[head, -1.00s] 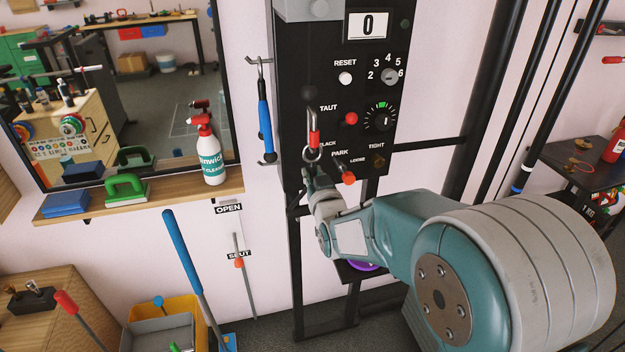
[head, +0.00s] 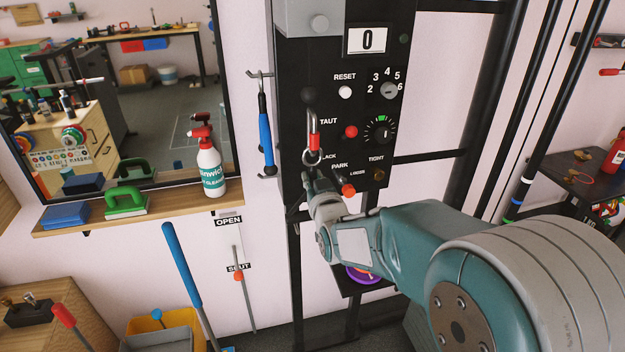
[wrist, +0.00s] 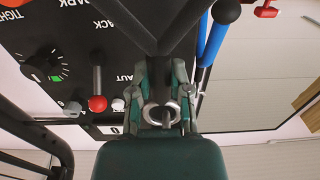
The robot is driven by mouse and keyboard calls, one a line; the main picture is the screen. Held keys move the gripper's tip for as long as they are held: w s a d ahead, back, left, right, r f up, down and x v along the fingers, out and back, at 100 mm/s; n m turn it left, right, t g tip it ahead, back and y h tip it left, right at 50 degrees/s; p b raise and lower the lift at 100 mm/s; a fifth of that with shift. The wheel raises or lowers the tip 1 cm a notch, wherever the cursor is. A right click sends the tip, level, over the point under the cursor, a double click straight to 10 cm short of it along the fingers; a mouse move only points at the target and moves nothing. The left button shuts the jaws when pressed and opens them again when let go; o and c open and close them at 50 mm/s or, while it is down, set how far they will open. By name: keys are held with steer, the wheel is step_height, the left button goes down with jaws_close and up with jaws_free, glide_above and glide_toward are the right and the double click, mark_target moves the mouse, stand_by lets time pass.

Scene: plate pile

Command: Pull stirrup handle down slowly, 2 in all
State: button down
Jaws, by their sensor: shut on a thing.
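My gripper (head: 310,180) is in front of the black panel, just below a metal ring and a clip with a red sleeve (head: 314,141). In the wrist view my gripper (wrist: 163,85) is shut on the narrow top of the black stirrup handle (wrist: 140,28), where its two dark arms meet. The ring (wrist: 160,114) shows between the fingers. In the head view the handle is mostly hidden behind my gripper and arm. The counter (head: 367,40) on the panel reads 0.
A blue-gripped tool (head: 266,135) hangs on a hook left of the panel. An orange-red-tipped lever (head: 348,189) sticks out close right of my gripper. A spray bottle (head: 210,170) stands on the mirror shelf. Dark uprights stand to the right.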

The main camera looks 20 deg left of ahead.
mark_target(313, 165)
steer(key=shift+r, duration=1)
steer(key=shift+r, duration=1.15)
steer(key=shift+r, duration=1.55)
steer(key=shift+f, duration=0.1)
